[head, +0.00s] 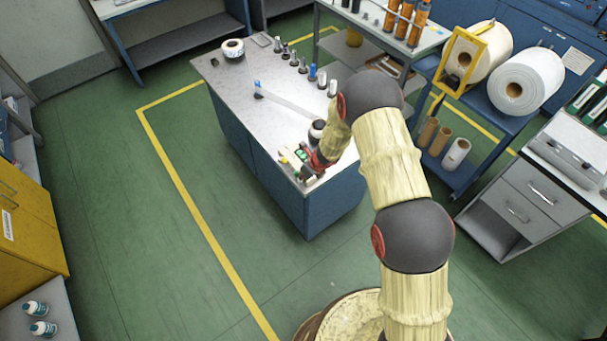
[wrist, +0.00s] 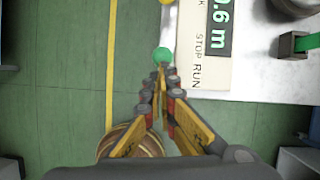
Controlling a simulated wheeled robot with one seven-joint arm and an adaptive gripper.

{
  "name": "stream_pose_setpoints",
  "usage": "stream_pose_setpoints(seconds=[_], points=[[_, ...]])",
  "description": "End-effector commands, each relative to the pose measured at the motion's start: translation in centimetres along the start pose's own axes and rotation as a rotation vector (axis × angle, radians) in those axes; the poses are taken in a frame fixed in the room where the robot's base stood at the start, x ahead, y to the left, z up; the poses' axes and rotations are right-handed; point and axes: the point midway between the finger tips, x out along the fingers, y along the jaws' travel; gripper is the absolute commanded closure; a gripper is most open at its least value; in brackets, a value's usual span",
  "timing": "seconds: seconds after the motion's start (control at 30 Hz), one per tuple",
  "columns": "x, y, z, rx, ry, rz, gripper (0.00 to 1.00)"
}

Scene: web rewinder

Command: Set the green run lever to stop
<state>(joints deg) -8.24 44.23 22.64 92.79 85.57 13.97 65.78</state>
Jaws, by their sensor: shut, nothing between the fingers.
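The green run lever shows as a round green knob (wrist: 163,54) at the left edge of a pale control panel (wrist: 206,72) in the wrist view. The panel is printed STOP and RUN and has a display reading 0.6 m. The knob sits beside these words, nearer their middle than either far end. My gripper (wrist: 161,72) is shut and empty, its fingertips right at the knob; whether they touch it I cannot tell. In the head view my gripper (head: 313,165) is over the table's front corner by the panel, and I cannot make out the lever there.
A yellow knob (wrist: 166,2) is at the wrist view's top edge. The grey-topped table (head: 225,75) carries a white roll (head: 232,48) and a row of small cylinders behind. Large white rolls (head: 527,80) stand on a blue rack at right. The green floor left of the table is clear.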

Motion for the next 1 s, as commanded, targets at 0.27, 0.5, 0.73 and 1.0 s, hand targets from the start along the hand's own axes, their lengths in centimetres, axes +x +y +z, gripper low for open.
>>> stream_pose_setpoints(seconds=[0.27,0.5,0.73,1.0], points=[[-0.2,0.3,0.2,0.0,0.001,0.001,1.0],[-0.4,0.6,0.6,-0.001,0.0,0.001,1.0],[-0.3,0.6,0.9,-0.001,-0.001,0.0,1.0],[-0.2,0.6,1.0,-0.001,-0.001,0.0,1.0]])
